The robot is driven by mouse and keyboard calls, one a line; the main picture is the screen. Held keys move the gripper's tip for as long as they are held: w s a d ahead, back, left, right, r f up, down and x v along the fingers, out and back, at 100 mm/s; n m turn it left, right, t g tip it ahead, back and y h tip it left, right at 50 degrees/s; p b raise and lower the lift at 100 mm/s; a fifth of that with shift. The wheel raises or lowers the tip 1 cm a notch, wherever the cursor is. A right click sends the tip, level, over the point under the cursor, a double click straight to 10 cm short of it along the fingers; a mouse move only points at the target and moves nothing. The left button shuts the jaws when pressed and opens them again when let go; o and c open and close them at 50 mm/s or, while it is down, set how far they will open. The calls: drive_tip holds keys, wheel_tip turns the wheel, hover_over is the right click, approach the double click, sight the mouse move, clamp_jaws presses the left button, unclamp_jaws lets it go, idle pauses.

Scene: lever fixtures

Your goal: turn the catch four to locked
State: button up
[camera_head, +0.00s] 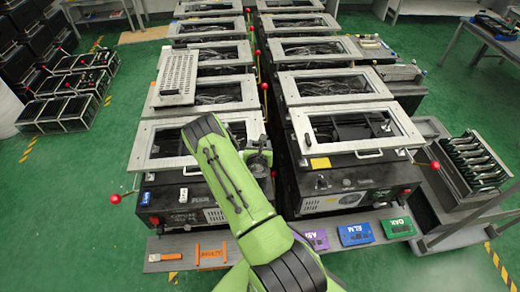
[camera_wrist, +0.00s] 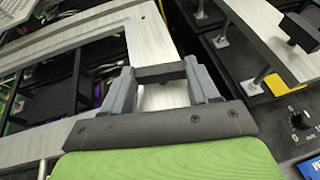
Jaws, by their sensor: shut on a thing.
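In the wrist view, a dark bar-shaped catch (camera_wrist: 160,73) spans the gap between the two grey fingers of my gripper (camera_wrist: 161,76). It sits at the corner of a pale metal frame (camera_wrist: 153,32), and my gripper is shut on it. No number shows on the catch, and its locked or unlocked mark cannot be read. In the head view my green arm reaches to the front left fixture, and my gripper (camera_head: 259,160) is small and partly hidden at that frame's right front corner. The held catch cannot be made out there.
Another black catch (camera_wrist: 301,30) stands on the neighbouring fixture to the right. Red-knobbed levers (camera_head: 115,199) (camera_head: 435,165) stick out beside the fixtures. Purple (camera_head: 314,239), blue (camera_head: 355,234) and green (camera_head: 398,228) labelled blocks lie on the front shelf. Green floor is open at left.

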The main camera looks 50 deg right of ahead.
drive_tip(key=m+g, duration=0.1)
drive_tip(key=m+g+h+b, duration=0.1)
drive_tip(key=w+m+g+h, duration=0.1)
drive_tip(key=shift+a+f+m+g+b, duration=0.1)
drive_tip(key=shift+a+m+g+b, duration=0.2)
drive_tip(key=shift+b, duration=0.1)
drive_tip(key=m+g, duration=0.1)
drive_tip(key=m+g+b, duration=0.1)
drive_tip(key=m+g, duration=0.1)
drive_tip(key=m+g+h+b, duration=0.1)
drive_tip(key=g, duration=0.1)
drive_tip(key=shift+w+f+m, duration=0.1)
drive_tip(key=shift+w+m, duration=0.2)
drive_tip(key=shift+w, duration=0.1)
drive_tip(key=m+g+b, duration=0.2)
drive_tip(key=g, duration=0.1)
drive_tip(key=m+g+b, duration=0.1)
drive_tip(key=m+g, duration=0.1)
drive_tip(key=shift+w+y+b, duration=0.3)
drive_tip(key=shift+w+b, duration=0.05)
drive_tip(key=shift+b, duration=0.05)
drive_tip(key=shift+w+d+m+g+y+b, duration=0.15)
drive_tip(key=shift+m+g+y+b, duration=0.35)
drive_tip(key=shift+m+g+b, duration=0.3)
drive_tip(key=shift+w+d+m+g+y+b, duration=0.1)
drive_tip(key=shift+m+g+y+b, duration=0.45)
drive_tip(key=shift+m+g, duration=0.45)
drive_tip(key=shift+s+r, duration=0.1)
drive_tip(key=shift+r, duration=0.1)
